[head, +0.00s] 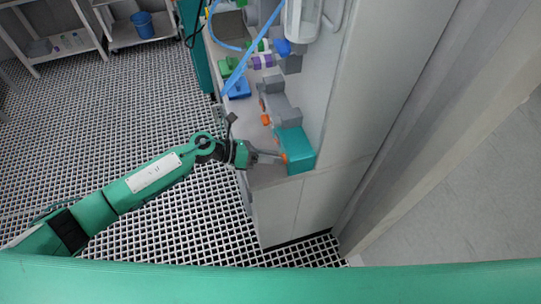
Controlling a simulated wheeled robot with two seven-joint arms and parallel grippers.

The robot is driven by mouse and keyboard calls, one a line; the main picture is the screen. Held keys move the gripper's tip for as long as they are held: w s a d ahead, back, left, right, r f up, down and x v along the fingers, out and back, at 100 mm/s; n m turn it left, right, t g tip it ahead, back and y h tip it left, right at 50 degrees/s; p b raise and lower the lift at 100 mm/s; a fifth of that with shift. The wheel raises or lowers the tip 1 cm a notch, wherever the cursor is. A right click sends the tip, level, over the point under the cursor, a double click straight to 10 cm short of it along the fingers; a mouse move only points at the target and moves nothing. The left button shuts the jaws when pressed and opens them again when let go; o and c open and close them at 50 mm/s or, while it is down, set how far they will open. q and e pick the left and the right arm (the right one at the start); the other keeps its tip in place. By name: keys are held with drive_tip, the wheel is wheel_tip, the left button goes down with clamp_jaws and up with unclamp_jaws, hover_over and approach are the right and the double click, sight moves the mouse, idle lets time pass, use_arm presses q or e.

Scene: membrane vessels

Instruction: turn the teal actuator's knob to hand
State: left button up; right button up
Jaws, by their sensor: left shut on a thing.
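The teal actuator (296,149) is a box at the near end of a row of fittings on the grey bench, against the pale cabinet wall. My left gripper (277,157) reaches in from the left and is shut on this knob. The fingers partly hide the knob, and its exact setting is too small to read. My right gripper is not in view.
Grey fittings (280,107) with orange parts stand just behind the actuator. A blue block (239,88), green and purple pieces and a blue hose (252,52) lie farther back. A bucket (143,24) sits on a far cart. The grated floor at left is open.

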use_arm(q)
drive_tip(key=o, duration=1)
drive_tip(key=shift+a, duration=0.1)
